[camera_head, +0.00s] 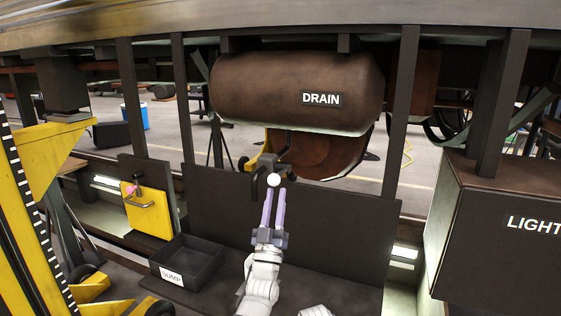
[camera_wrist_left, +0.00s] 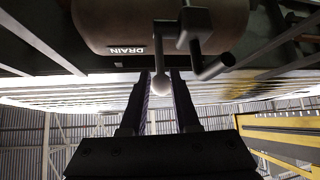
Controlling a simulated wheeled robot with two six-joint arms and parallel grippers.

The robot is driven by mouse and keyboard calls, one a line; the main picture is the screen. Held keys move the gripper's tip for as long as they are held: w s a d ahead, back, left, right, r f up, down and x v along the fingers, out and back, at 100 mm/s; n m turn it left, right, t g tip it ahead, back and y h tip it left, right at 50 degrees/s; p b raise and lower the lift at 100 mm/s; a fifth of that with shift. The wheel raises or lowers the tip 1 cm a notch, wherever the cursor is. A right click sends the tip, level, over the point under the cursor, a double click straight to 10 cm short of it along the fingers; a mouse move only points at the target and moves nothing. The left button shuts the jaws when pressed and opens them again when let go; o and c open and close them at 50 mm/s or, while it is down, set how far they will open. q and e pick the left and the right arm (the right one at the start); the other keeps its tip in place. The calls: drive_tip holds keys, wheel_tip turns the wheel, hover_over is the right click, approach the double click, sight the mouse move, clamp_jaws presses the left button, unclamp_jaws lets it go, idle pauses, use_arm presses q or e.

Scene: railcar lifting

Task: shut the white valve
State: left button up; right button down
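The white valve knob (camera_head: 273,180) is a small white ball on a dark valve fitting under the brown tank marked DRAIN (camera_head: 250,92). My left gripper (camera_head: 274,192) reaches up from below, its two purple-grey fingers just under the ball in the head view. In the left wrist view the white knob (camera_wrist_left: 161,85) sits between the two spread fingers, and the dark valve pipes (camera_wrist_left: 190,40) rise behind it. A gap shows on each side of the ball, so the left gripper is open. My right gripper is out of view.
Dark posts flank the tank, and a dark box marked LIGHT (camera_head: 500,240) stands at the right.

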sight(280, 172)
use_arm(q)
drive_tip(key=p+x, duration=0.6)
drive_tip(key=x, duration=0.3)
drive_tip(key=shift+w+r, duration=0.15)
drive_tip(key=shift+r, duration=0.1)
clamp_jaws()
idle(1.0)
